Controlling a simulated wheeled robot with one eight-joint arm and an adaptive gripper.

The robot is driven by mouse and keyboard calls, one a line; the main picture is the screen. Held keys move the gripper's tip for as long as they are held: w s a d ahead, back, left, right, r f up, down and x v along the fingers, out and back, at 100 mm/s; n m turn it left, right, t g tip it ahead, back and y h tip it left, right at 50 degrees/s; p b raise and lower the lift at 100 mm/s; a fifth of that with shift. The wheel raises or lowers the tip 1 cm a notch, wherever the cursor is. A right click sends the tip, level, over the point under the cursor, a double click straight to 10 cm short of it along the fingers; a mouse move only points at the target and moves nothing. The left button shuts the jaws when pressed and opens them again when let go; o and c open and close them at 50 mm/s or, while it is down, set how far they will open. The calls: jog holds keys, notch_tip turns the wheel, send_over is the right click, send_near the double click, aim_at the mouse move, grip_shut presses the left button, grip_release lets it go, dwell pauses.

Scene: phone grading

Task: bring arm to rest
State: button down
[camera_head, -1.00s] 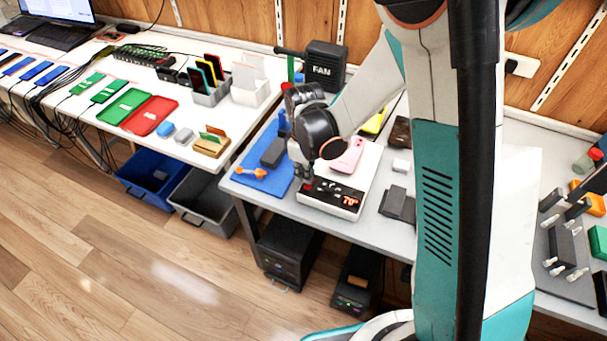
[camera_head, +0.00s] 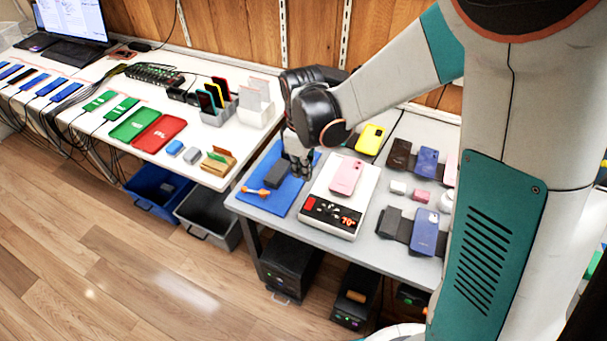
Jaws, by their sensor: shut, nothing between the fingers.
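My gripper (camera_head: 300,170) points down above the right edge of the blue mat (camera_head: 282,203). It is shut and empty. My arm reaches in from the right and hides part of the back of the table and the wall. A pink phone (camera_head: 346,176) lies on the white heating plate (camera_head: 368,190), whose front panel shows red digits, to the right of my gripper. A dark grey block (camera_head: 275,174) and an orange tool (camera_head: 256,191) lie on the blue mat to the left of my gripper.
A green tray (camera_head: 132,124) and a red tray (camera_head: 160,134) lie on the left table. Bins and dark boxes stand below. The floor at front left is clear.

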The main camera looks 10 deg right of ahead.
jog(key=shift+r, duration=0.45)
jog(key=s+d+r+m+t, duration=0.7)
jog(key=s+d+r+m, duration=0.4)
jog(key=s+r, duration=0.4)
jog(key=shift+s+d+r, duration=0.4)
jog(key=shift+s+d, duration=0.05)
jog(key=shift+s, duration=0.05)
